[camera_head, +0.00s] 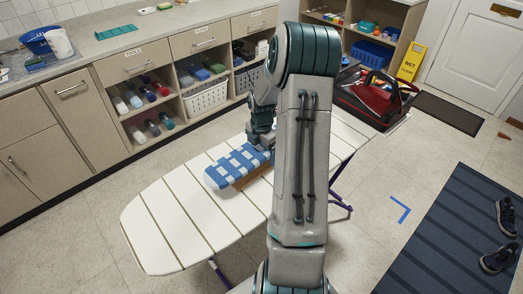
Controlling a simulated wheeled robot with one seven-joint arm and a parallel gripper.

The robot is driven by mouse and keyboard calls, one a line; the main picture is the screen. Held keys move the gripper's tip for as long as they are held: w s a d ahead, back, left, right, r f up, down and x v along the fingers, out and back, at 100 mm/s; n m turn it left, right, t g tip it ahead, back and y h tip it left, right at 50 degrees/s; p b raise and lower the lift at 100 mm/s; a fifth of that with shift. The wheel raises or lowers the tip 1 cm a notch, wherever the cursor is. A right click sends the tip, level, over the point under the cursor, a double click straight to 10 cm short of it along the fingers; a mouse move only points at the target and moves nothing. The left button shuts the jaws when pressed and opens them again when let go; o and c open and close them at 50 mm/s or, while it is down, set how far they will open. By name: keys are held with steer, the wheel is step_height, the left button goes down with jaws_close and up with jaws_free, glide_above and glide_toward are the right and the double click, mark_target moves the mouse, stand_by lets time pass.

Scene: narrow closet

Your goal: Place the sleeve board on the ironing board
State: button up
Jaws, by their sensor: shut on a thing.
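The sleeve board (232,169) has a blue-and-white checked padded top and a brown wooden base. It is at the middle of the white, dark-striped ironing board (180,225), over its surface. I cannot tell whether its base touches the ironing board or is slightly above it. My gripper (263,143) is shut on the far right end of the sleeve board. The fingertips are mostly hidden, and my arm covers part of the ironing board to the right.
Cabinets with a grey counter (150,38) and open shelves line the left wall. A yellow wet-floor sign (411,62) stands at the back. Shoes (499,258) lie on a dark mat (440,240) at right.

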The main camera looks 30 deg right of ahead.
steer(key=shift+f, duration=0.15)
steer(key=o, duration=1.1)
steer(key=shift+o, duration=0.2)
step_height(320, 180, up, 12)
steer(key=shift+r, duration=0.1)
steer(key=s+a+r+m, duration=0.3)
steer(key=a+r+m, duration=0.15)
steer(key=a, duration=0.35)
steer(key=s+a+r+m+t, duration=0.1)
steer(key=s+a+r+m, duration=0.1)
steer(key=s+a+m, duration=0.5)
steer(key=s+a+r+m+t, duration=0.2)
steer(key=s+a+m, duration=0.6)
steer(key=s+a, duration=0.1)
steer(key=shift+s, duration=0.75)
